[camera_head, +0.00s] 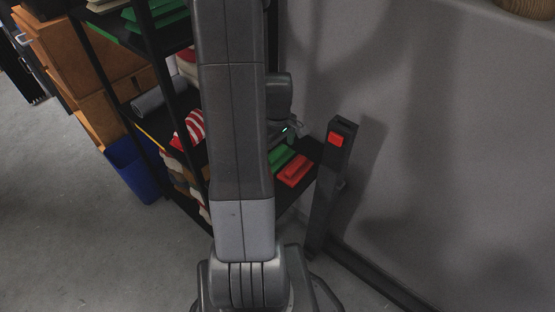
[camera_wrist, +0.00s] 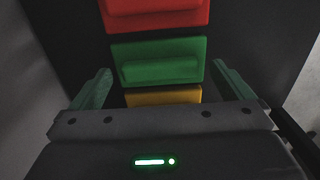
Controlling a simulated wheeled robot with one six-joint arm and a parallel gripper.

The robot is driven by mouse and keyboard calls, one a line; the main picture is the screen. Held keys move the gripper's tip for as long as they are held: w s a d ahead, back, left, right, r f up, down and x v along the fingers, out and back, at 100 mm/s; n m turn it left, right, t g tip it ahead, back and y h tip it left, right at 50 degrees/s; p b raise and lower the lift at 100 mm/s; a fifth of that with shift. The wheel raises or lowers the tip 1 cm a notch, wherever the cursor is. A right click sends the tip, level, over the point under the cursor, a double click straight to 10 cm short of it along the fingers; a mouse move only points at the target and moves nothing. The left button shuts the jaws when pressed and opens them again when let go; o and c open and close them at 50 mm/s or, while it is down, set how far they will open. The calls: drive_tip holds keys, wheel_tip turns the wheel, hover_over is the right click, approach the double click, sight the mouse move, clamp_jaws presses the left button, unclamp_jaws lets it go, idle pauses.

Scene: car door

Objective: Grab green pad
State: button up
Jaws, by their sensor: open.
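The green pad (camera_wrist: 158,61) lies flat on a dark shelf, in the middle of the wrist view, between a red pad and a yellow pad. It has a raised block on top. In the head view the green pad (camera_head: 281,158) shows partly, beside my arm. My gripper (camera_wrist: 160,85) is open, with one finger at each side of the green pad and nothing held between them. I cannot tell how high the fingers are above the pad. In the head view my gripper is mostly hidden behind my arm.
The red pad (camera_wrist: 153,14) lies close on one side of the green pad, the yellow pad (camera_wrist: 163,96) on the other. A dark post with a red button (camera_head: 336,139) stands right of the shelf (camera_head: 303,146), near the grey wall. A blue bin (camera_head: 133,170) stands at left.

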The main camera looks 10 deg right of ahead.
drive_tip(key=shift+f, duration=0.4)
drive_tip(key=shift+c, duration=0.4)
drive_tip(key=c, duration=1)
